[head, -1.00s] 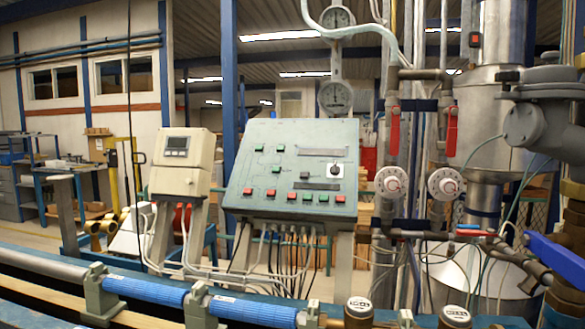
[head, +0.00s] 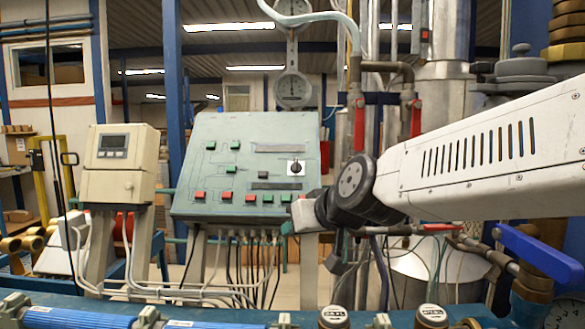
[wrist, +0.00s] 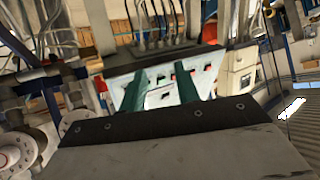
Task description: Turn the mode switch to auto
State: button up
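In the wrist view the panel (wrist: 205,70) appears upside down beyond my gripper (wrist: 162,82). Its two green fingers are apart with nothing between them. I cannot make out the switch in the wrist view.
A beige meter box (head: 118,165) stands left of the panel. Red-handled valves (head: 359,120) and pipes rise close behind my arm. Blue pipe sections (head: 75,318) run along the front, and cables hang below the panel.

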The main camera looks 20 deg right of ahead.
jog(key=w+r+m+t+h, duration=0.2)
jog(key=w+r+t, duration=0.25)
jog(key=w, duration=0.45)
jog(key=m+t+h, duration=0.2)
jog(key=m+h, duration=0.1)
jog(key=h, duration=0.4)
send_near(296, 166)
jog(key=x, duration=0.8)
jog(key=shift+w+r, duration=0.1)
jog(key=shift+w, duration=0.15)
grip_shut()
